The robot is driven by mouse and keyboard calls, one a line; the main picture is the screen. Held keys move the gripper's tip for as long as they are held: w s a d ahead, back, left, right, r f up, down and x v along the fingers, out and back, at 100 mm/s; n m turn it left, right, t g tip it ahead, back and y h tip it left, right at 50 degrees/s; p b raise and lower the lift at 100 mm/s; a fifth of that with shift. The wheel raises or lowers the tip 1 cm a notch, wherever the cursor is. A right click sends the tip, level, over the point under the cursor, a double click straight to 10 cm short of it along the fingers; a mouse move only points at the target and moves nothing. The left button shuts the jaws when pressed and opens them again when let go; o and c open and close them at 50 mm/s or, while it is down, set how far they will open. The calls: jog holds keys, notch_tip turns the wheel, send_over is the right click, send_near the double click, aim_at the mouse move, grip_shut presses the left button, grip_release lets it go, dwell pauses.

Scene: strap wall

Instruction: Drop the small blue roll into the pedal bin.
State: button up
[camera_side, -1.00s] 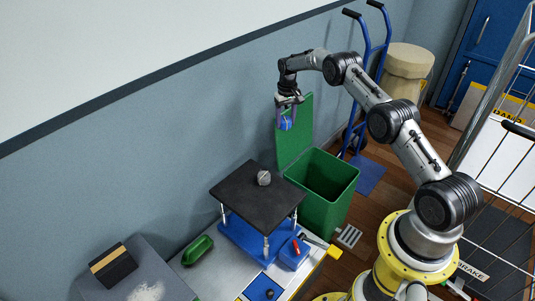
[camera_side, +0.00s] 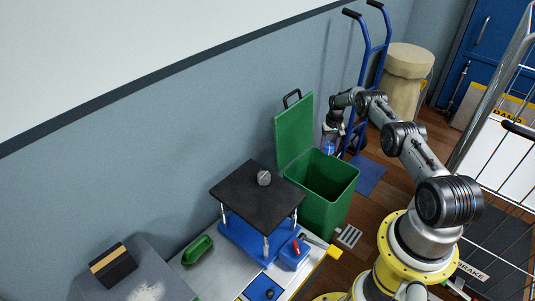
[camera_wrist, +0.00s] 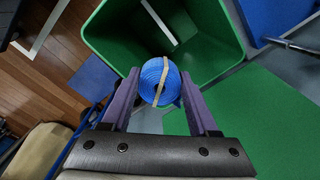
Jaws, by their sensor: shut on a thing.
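The small blue roll (camera_wrist: 160,82) with a tan band is held between the two fingers of my gripper (camera_wrist: 160,92) in the wrist view. In the side view the blue roll (camera_side: 328,147) shows just below my gripper (camera_side: 329,140), near the back right of the pedal bin's opening. The green pedal bin (camera_side: 322,205) stands with its green lid (camera_side: 294,135) raised. In the wrist view the bin's rim (camera_wrist: 228,65) and open inside lie behind the roll. How high the roll is above the rim I cannot tell exactly.
A blue hand truck (camera_side: 364,80) leans behind the bin, beside a beige barrel (camera_side: 403,80). A wire cage trolley (camera_side: 505,130) is at right.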

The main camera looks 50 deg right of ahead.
aim_at(328, 153)
jog(key=shift+f, duration=2.15)
jog(key=o, duration=1.4)
